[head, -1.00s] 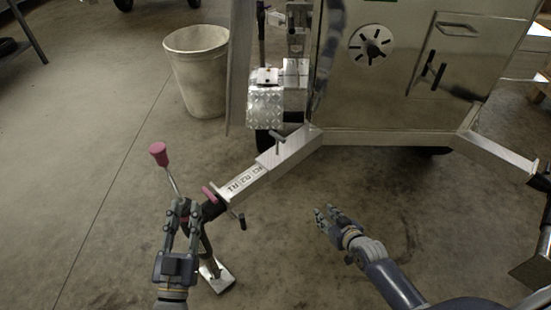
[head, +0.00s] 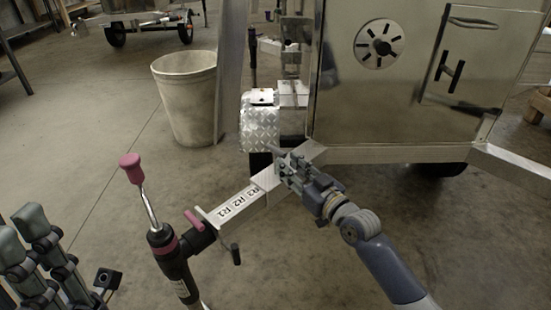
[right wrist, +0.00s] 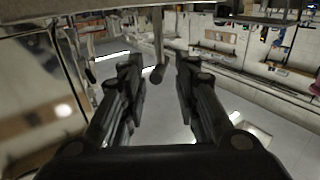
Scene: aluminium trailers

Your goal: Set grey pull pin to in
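The grey pull pin (head: 275,151) is a small T-handle on the outrigger arm (head: 236,204), near where the arm meets the trailer frame. My right gripper (head: 288,168) is right at it and partly hides it in the head view. In the right wrist view my right gripper's fingers (right wrist: 160,88) are spread, with a dark rod (right wrist: 157,60), apparently the pin's handle, in the gap. The fingers do not visibly clamp it. How deep the pin sits is hidden. My left gripper (head: 50,250) is at the lower left, cut by the frame; its opening is unclear.
A jack post with a pink-knobbed lever (head: 131,168) stands at the arm's outer end, beside a pink handle (head: 194,221) and a dark handle (head: 235,254). A white bin (head: 185,97) is behind. The metal trailer box (head: 400,90) rises beyond. Floor at left is open.

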